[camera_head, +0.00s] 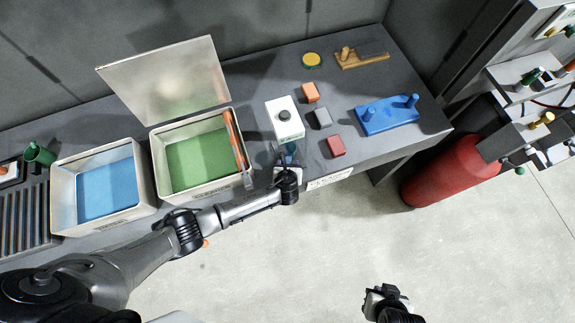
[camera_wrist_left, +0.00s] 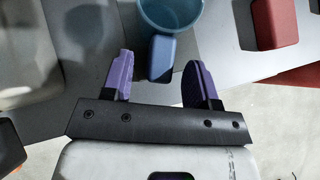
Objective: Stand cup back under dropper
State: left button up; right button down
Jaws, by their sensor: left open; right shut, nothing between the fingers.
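The blue cup (camera_head: 290,150) is on the bench near its front edge, just in front of a white box with a black knob (camera_head: 291,126), possibly the dropper. In the left wrist view the cup (camera_wrist_left: 170,14) shows its open rim and looks upright. Its handle (camera_wrist_left: 161,60) points toward my left gripper (camera_wrist_left: 158,80). My left gripper is open, with a purple finger on each side of the handle and a visible gap to each. In the head view my left gripper (camera_head: 287,170) partly hides the cup. My right gripper (camera_head: 382,290) is shut and empty above the floor.
Orange (camera_head: 310,92), grey (camera_head: 322,118) and red (camera_head: 336,146) blocks sit right of the white box. A blue pegged stand (camera_head: 388,114) is further right. A lidded bin with a green floor (camera_head: 156,160) and a blue-floored bin (camera_head: 62,200) stand left.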

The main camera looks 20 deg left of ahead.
pick_arm(q)
jog(key=v, duration=1.3)
jog(key=shift+s, duration=0.25)
jog(key=shift+d+r, duration=0.1)
dwell(0.3)
